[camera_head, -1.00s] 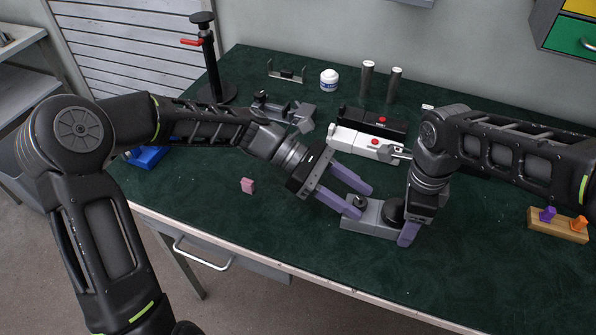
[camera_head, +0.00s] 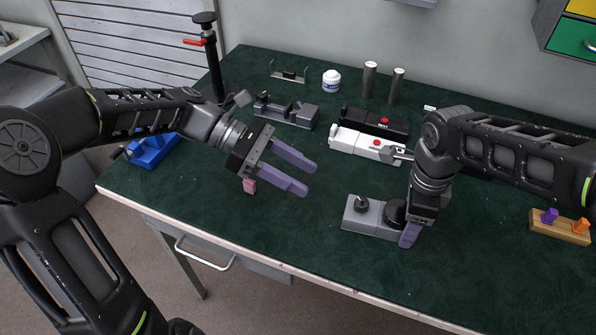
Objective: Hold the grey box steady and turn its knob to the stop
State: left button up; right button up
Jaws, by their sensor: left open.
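The grey box (camera_head: 369,222) lies near the table's front edge. A small dark knob (camera_head: 361,203) stands on its left part, and a larger dark round piece (camera_head: 394,211) is on its right part. My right gripper (camera_head: 410,233) points down at the box's right end. One purple finger shows against or close beside that end; the other finger is hidden, so its grip cannot be seen. My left gripper (camera_head: 309,179) is open and empty, its two purple fingers apart, up and left of the box and clear of it.
A pink block (camera_head: 250,186) is just below the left gripper. Behind are a grey fixture (camera_head: 287,112), white (camera_head: 365,146) and black (camera_head: 377,122) boxes, and two cylinders. A wooden block (camera_head: 558,232) with purple and orange pieces is at right. The table left of the grey box is clear.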

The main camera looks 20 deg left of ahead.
dwell(0.3)
pick_arm(q)
jog(key=m+t+y, duration=0.3)
jog(key=m+y, duration=0.7)
jog(key=m, duration=1.5)
send_near(361, 203)
notch_tip(361, 203, up, 3)
jog(key=s, duration=0.2)
jog(key=shift+w+a+r+m+t, duration=0.15)
jog(key=shift+a+m+t, duration=0.1)
jog(key=shift+m, duration=0.35)
jog(key=shift+w+a+m+t, duration=0.1)
jog(key=shift+a+m+t, duration=0.1)
jog(key=shift+m, duration=0.4)
jog(key=x, duration=1.2)
jog(key=shift+s, duration=0.1)
